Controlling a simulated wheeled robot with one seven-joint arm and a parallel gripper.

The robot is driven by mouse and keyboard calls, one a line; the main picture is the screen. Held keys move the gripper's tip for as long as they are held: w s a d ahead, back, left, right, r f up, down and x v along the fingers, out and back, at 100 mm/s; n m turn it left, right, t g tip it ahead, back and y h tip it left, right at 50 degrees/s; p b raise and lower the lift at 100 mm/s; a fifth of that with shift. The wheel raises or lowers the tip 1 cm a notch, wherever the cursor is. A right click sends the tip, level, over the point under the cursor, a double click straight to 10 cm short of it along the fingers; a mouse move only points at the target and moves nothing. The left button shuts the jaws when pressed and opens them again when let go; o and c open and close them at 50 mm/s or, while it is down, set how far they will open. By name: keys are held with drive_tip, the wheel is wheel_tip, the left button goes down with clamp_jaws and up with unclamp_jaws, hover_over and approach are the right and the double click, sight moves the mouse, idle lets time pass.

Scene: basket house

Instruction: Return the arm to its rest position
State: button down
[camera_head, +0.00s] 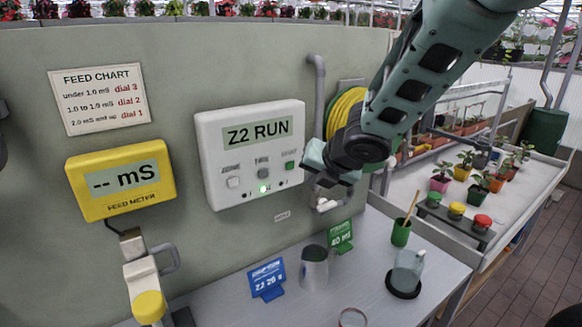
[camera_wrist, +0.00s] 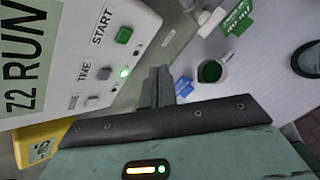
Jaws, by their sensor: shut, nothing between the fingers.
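My gripper (camera_head: 326,181) is at the end of my arm, which reaches in from the upper right. It is just right of the white control box (camera_head: 250,150), whose display reads "Z2 RUN" and whose green light is lit. In the wrist view the dark fingers (camera_wrist: 158,84) are together with nothing between them. There the control box (camera_wrist: 75,60) fills the left side, with the START button (camera_wrist: 124,35) and the lit light near the fingers. I cannot tell how far the fingertips are from the box.
A yellow feed meter (camera_head: 120,180) and a feed chart (camera_head: 98,98) are on the wall. The bench (camera_head: 340,285) below holds a grey cup (camera_head: 314,268), a blue sign (camera_head: 267,279), a green sign (camera_head: 340,237), a green pot (camera_head: 401,233) and a bottle (camera_head: 407,271). Potted plants stand at right.

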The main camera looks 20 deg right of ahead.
drive_tip(key=s+a+f+m+g+b, duration=0.1)
drive_tip(key=s+a+f+m+g, duration=0.1)
drive_tip(key=s+m, duration=0.5)
drive_tip(key=s+a+f+m+g+b, duration=0.1)
drive_tip(key=s+a+f+m+g, duration=0.1)
drive_tip(key=s+m, duration=0.6)
drive_tip(key=s+a+f+m+g+h+b, duration=0.1)
drive_tip(key=s+a+f+m+g, duration=0.2)
drive_tip(key=s+m, duration=0.5)
drive_tip(key=s+g, duration=0.1)
drive_tip(key=s, duration=0.7)
drive_tip(key=shift+s+g+b, duration=0.3)
drive_tip(key=shift+b, duration=0.05)
